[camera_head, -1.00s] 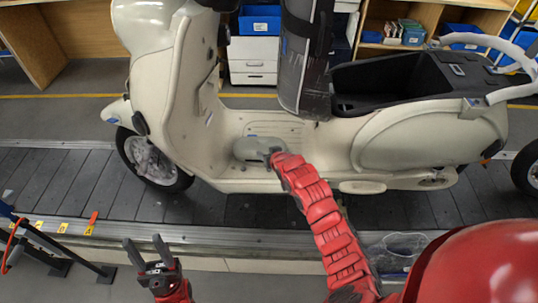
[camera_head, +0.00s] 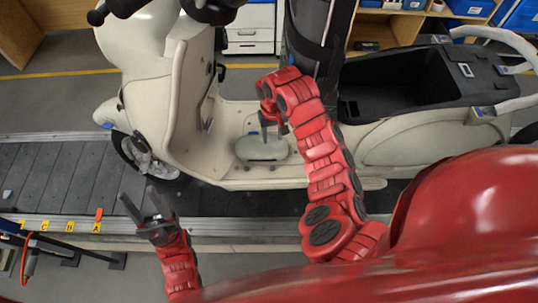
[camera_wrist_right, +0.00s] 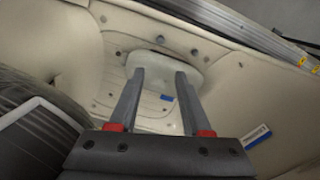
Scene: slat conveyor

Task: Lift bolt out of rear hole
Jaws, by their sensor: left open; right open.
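A cream scooter (camera_head: 150,75) stands on the slat conveyor (camera_head: 70,175). An oval cover (camera_head: 262,149) lies on its footboard, and shows in the right wrist view (camera_wrist_right: 160,62). My right gripper (camera_head: 269,136) is open, points down and appears above the cover. In the right wrist view its two fingers (camera_wrist_right: 160,72) are apart with nothing between them. Small dark spots (camera_wrist_right: 160,39) dot the footboard around the cover. I cannot tell which are holes or bolts. My left gripper (camera_head: 142,200) is open and empty near the conveyor's front edge.
A dark upright seat-like panel (camera_head: 310,30) stands close behind my right forearm. The open black storage tray (camera_head: 400,95) is to its right. Yellow labels and an orange tab (camera_head: 98,219) sit on the conveyor's front rail at left.

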